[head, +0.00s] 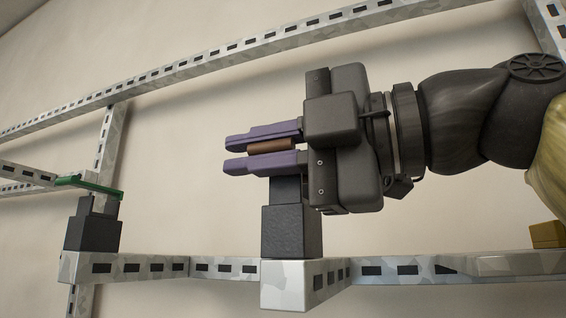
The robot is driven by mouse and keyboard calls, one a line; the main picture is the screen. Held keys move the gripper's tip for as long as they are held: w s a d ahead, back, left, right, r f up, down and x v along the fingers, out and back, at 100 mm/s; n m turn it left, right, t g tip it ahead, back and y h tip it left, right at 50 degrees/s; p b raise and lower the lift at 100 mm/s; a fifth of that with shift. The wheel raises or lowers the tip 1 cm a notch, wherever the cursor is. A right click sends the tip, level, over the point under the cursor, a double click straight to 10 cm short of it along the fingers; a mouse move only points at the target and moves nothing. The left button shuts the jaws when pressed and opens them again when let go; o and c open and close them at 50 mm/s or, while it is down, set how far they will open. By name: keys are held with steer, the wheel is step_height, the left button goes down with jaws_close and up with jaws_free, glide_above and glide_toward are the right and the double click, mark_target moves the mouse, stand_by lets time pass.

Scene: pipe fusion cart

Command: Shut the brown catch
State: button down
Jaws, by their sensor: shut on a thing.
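The brown catch (271,147) is a short brown bar on top of a dark block (287,230), which stands on the metal rail near the middle of the head view. My gripper (236,154) comes in from the right with its purple fingers level, one above and one below the catch. It is shut on the catch. The fingers and gripper body hide part of the catch and the top of its mount, so I cannot tell its full angle.
A green catch (90,186) on another dark block (93,232) stands at the left. A yellow block (547,234) sits at the far right. Slotted metal rails (150,267) run along the bottom, and another rail (220,62) crosses above. A pale wall is behind.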

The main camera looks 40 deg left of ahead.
steer(key=shift+f, duration=0.2)
stand_by(0.3)
steer(key=c, duration=1.5)
jaws_free()
steer(key=b+v, duration=0.1)
steer(key=v, duration=0.6)
steer(key=shift+d, duration=0.2)
steer(key=shift+w, duration=0.15)
steer(key=shift+d, duration=0.1)
